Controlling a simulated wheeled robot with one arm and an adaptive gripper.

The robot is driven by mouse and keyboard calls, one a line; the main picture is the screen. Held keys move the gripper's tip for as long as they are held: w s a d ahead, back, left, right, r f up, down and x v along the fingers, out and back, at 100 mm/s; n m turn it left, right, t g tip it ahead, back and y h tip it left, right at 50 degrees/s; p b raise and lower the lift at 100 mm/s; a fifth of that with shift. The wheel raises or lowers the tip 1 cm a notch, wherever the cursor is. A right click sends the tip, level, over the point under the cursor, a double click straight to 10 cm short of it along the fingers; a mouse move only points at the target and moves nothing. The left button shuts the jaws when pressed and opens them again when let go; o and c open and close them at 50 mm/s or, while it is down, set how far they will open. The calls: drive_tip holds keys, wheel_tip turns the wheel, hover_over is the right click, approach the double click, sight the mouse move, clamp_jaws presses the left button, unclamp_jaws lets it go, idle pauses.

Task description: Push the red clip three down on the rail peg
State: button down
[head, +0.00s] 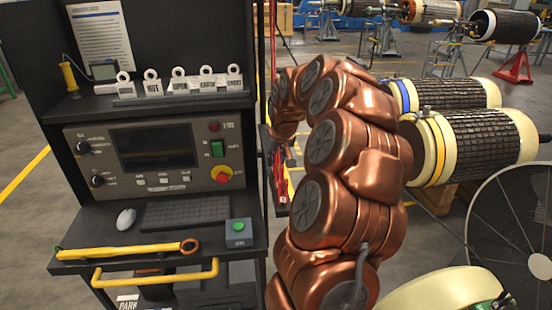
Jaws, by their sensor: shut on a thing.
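My copper-coloured arm reaches away from me and bends down at its far end. My gripper (286,150) is small and partly hidden there, at the narrow dark panel right of the console. It is shut on a red thing, which appears to be a red clip (281,172). More red shows just below, down to the panel's lower part. I cannot tell the clips apart or say which is clip three. The rail peg cannot be made out, so I cannot tell whether the held clip touches it.
A dark console (160,160) stands at left, with a yellow wrench (125,251) and a green button box (238,233) on its shelf. Large rotors (480,145) stand at right, close to my arm. A round fan-like guard (515,235) is at lower right.

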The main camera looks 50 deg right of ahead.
drive_tip(key=shift+f, duration=0.25)
drive_tip(key=c, duration=0.8)
unclamp_jaws()
drive_tip(key=shift+r, duration=0.1)
drive_tip(key=v, duration=1.2)
drive_tip(key=s+a+f+n+y, duration=0.1)
drive_tip(key=a+f+n, duration=0.15)
drive_tip(key=a, duration=1.25)
drive_tip(key=s+a+f+g, duration=0.1)
drive_tip(key=s+a, duration=0.3)
drive_tip(key=a, duration=0.1)
drive_tip(key=s+a+f+n+g, duration=0.1)
drive_tip(key=s+a+f, duration=0.1)
drive_tip(key=s+a, duration=0.3)
drive_tip(key=s+a+f+n+g+y, duration=0.1)
drive_tip(key=s+a+f, duration=0.1)
drive_tip(key=s+a, duration=0.3)
drive_tip(key=shift+a+f+n+g, duration=0.25)
drive_tip(key=shift+a+g, duration=0.15)
drive_tip(key=shift+a, duration=0.4)
drive_tip(key=s+a+f, duration=0.1)
drive_tip(key=s, duration=0.2)
drive_tip(key=s+a+f+g, duration=0.1)
drive_tip(key=s+f, duration=0.1)
drive_tip(key=s, duration=0.2)
drive_tip(key=s+a+f+g, duration=0.1)
drive_tip(key=s, duration=0.3)
drive_tip(key=shift+a+f, duration=0.2)
drive_tip(key=shift+a, duration=0.2)
drive_tip(key=shift+c, duration=0.3)
